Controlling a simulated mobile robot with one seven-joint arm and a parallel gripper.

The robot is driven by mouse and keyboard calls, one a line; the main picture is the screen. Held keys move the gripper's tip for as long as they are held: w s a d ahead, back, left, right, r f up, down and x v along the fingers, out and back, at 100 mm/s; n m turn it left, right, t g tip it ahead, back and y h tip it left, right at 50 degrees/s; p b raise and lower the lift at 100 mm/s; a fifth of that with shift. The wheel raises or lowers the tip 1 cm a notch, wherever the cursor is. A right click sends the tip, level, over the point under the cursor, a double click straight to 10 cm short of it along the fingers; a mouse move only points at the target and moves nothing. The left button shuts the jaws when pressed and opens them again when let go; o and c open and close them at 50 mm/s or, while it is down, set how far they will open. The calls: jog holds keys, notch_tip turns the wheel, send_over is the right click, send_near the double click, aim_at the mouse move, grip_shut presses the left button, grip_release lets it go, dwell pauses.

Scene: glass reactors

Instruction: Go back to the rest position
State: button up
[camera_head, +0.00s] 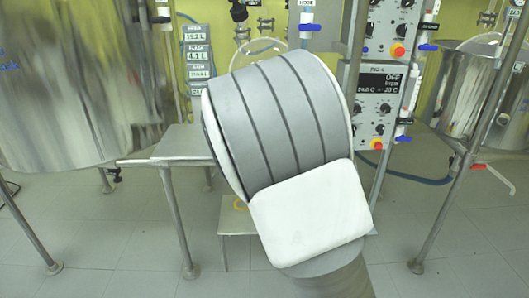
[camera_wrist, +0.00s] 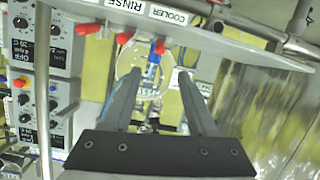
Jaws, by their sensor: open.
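My gripper (camera_wrist: 160,74) shows in the wrist view with its two grey fingers apart and nothing held between them. Beyond the fingertips are a round clear glass part and a blue valve (camera_wrist: 153,75), at a distance I cannot judge. In the head view my own arm fills the middle, and my gripper is hidden behind it.
Steel vessels stand at the left (camera_head: 75,85) and right (camera_head: 470,90) of the head view. A control panel (camera_head: 378,95) reading OFF is right of my arm. A small table (camera_head: 180,143) is left of it. In the wrist view, a labelled shelf (camera_wrist: 190,25) with red valves crosses the top.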

jog(key=s+d+r+g, duration=0.2)
jog(key=s+d+g, duration=0.1)
jog(key=s, duration=1)
jog(key=s+d+r+m+g+p, duration=0.1)
jog(key=s+d+r+g, duration=0.15)
jog(key=s, duration=1.05)
jog(key=s+d+r+g, duration=0.2)
jog(key=s+d+g, duration=0.15)
jog(key=s, duration=1.05)
notch_tip(320, 180, up, 21)
jog(key=p, duration=2)
jog(key=shift+w+a+y+p, duration=0.2)
jog(key=shift+w+y+p, duration=0.1)
jog(key=shift+w+p, duration=0.15)
